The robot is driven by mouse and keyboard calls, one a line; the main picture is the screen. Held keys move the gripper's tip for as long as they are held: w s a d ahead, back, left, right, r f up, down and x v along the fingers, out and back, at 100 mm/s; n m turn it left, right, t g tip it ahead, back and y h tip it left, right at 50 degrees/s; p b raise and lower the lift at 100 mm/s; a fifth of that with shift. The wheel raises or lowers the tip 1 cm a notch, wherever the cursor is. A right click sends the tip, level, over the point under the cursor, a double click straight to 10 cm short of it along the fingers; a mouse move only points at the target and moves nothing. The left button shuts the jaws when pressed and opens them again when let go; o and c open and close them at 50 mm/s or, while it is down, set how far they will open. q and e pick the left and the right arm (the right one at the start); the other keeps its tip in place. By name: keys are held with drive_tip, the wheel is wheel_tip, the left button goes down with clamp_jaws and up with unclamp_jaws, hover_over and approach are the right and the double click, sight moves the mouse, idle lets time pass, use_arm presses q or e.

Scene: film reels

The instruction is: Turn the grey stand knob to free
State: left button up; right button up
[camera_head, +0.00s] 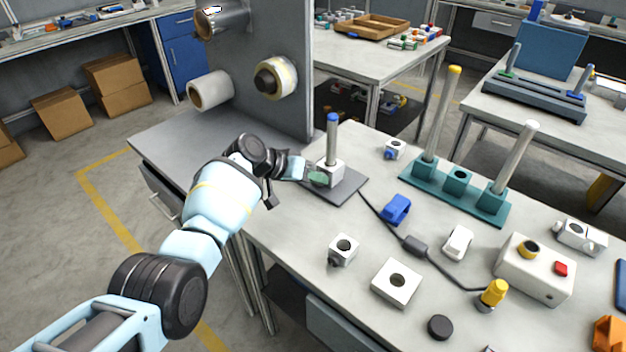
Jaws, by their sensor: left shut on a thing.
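The grey stand (345,188) has a flat dark base plate on the left part of the table. A grey post (331,147) with a blue top stands upright on it, and a pale block (335,170) surrounds the post's foot. My left gripper (316,178) reaches in from the left at that block, low beside the post. It is shut on the stand's knob, which its fingers and a greenish pad mostly hide. Which way the knob is turned cannot be told. My right gripper is not in view.
A teal rack (457,190) with two tall posts stands behind right. A blue clip (396,209), a grey clamp block (343,249), a white square block (397,283) and a white button box (535,268) lie nearby. A cable runs from the stand. A grey upright panel (265,40) rises behind.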

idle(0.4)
use_arm(q)
drive_tip(key=o, duration=1)
drive_tip(key=shift+s, duration=0.1)
drive_tip(key=shift+c, duration=0.2)
